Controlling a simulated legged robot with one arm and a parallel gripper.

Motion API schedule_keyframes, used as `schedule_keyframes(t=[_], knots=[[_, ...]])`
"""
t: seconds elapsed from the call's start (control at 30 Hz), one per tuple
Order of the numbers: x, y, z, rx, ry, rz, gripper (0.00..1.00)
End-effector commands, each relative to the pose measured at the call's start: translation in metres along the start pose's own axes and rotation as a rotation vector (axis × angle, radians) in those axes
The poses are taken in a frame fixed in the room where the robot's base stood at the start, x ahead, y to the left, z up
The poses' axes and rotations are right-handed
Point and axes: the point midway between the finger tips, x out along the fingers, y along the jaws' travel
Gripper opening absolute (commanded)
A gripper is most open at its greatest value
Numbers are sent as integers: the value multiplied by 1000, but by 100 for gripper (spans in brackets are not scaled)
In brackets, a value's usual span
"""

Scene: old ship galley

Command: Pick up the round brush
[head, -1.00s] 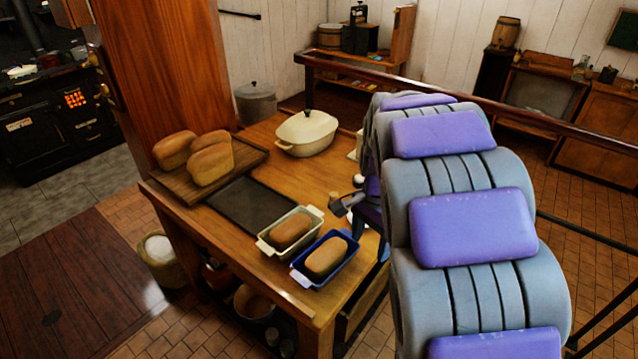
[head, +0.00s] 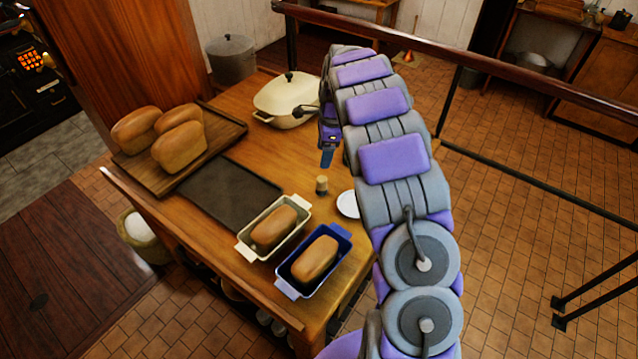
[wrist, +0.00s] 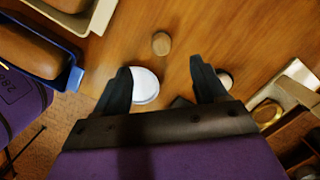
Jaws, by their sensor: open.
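A small, round, upright piece in wood-brown and dark tones (head: 321,185), which looks like the round brush, stands on the wooden table behind the loaf pans. In the wrist view its round tan top (wrist: 161,43) shows ahead of my fingers, in line with the gap between them. My gripper (head: 327,157) is above the table, pointing down, between the cream casserole and this piece. In the wrist view my gripper (wrist: 160,78) has its two dark fingers spread, with nothing held. Another pale round thing (wrist: 225,80) is partly hidden by the right finger.
A white round dish (head: 347,205) lies just right of the brush. A cream pan (head: 243,247) and a blue pan (head: 340,270) hold loaves in front. A dark tray (head: 228,195) lies left; a cream lidded casserole (head: 287,97) stands behind. A rail (head: 490,68) runs right.

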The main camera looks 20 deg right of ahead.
Motion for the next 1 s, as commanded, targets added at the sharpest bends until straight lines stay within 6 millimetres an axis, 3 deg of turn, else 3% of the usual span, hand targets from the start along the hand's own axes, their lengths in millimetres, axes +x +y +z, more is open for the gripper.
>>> schedule_keyframes(t=[0.1, 0.4, 0.77, 1.0], knots=[[29, -1, -6, 3, -3, 6, 72], [82, -2, -8, 1, -6, 3, 72], [104, 0, -5, 0, -2, 3, 72], [139, 0, -12, 0, -4, 4, 72]])
